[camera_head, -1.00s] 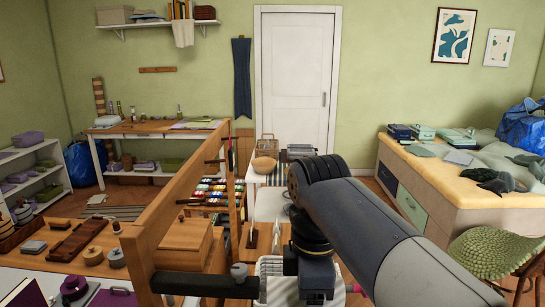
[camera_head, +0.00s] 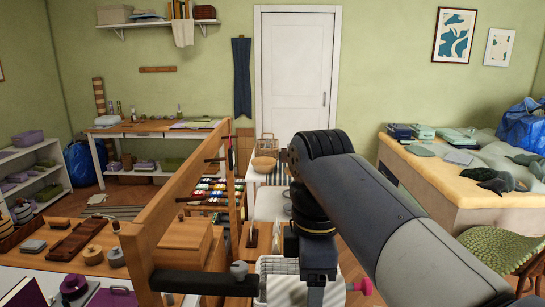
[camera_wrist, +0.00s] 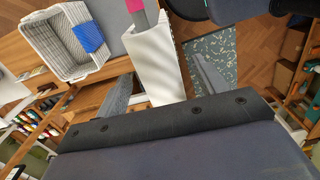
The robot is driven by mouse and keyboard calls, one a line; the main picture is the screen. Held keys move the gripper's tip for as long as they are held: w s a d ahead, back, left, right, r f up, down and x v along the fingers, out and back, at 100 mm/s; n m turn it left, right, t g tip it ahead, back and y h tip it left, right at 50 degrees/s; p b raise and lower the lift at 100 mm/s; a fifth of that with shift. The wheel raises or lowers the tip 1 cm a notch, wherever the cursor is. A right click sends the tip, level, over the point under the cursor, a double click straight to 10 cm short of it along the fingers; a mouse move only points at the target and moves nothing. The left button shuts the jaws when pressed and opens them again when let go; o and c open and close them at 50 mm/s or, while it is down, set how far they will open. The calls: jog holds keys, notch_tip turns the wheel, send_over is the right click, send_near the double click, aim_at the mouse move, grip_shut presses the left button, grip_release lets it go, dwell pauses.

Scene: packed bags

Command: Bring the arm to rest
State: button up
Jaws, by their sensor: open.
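My arm (camera_head: 390,225) reaches in from the lower right of the head view, bends at a raised dark joint (camera_head: 325,148) and drops down to the wrist (camera_head: 318,255). The fingers are not clear in that view. In the wrist view my gripper (camera_wrist: 163,68) shows two grey fingers set well apart. A white, angular object (camera_wrist: 157,60) with a pink part above it appears between and beyond them. I see nothing held, and I cannot tell how far off the white object is.
A white basket (camera_wrist: 30,48) with a blue cloth (camera_wrist: 90,36) is at the upper left of the wrist view. In the head view a wooden frame (camera_head: 190,190) stands left of my arm. A bed (camera_head: 455,190) and a green woven seat (camera_head: 495,248) are at right.

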notch_tip(320, 180, up, 16)
jog(key=p, duration=1.1)
jog(key=shift+p, duration=0.35)
jog(key=shift+a, duration=0.1)
